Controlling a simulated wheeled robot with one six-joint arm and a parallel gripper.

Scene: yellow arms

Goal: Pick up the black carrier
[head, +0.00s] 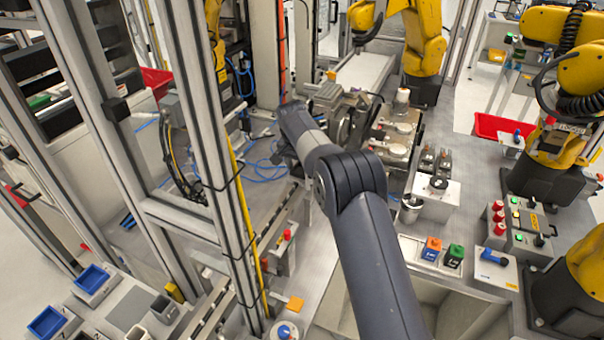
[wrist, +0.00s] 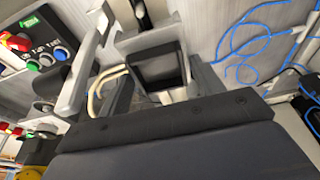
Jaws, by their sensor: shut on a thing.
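The black carrier (wrist: 158,68) shows in the wrist view as a dark, box-like block at the upper middle, with pale grey parts around it. My gripper (wrist: 150,93) is at the block and shut on it. The wide dark body at the bottom of the wrist view hides part of the contact. In the head view, my dark grey arm reaches up through the middle and hides the gripper tips and the carrier. I cannot tell there whether the carrier is clear of its support.
Grey machine parts (head: 338,103) crowd the arm's far end. A metal post (head: 205,140) stands close on the left. Blue cables (wrist: 250,35) lie at the wrist view's right. A button box (head: 522,215) and yellow robot arms (head: 565,100) stand to the right.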

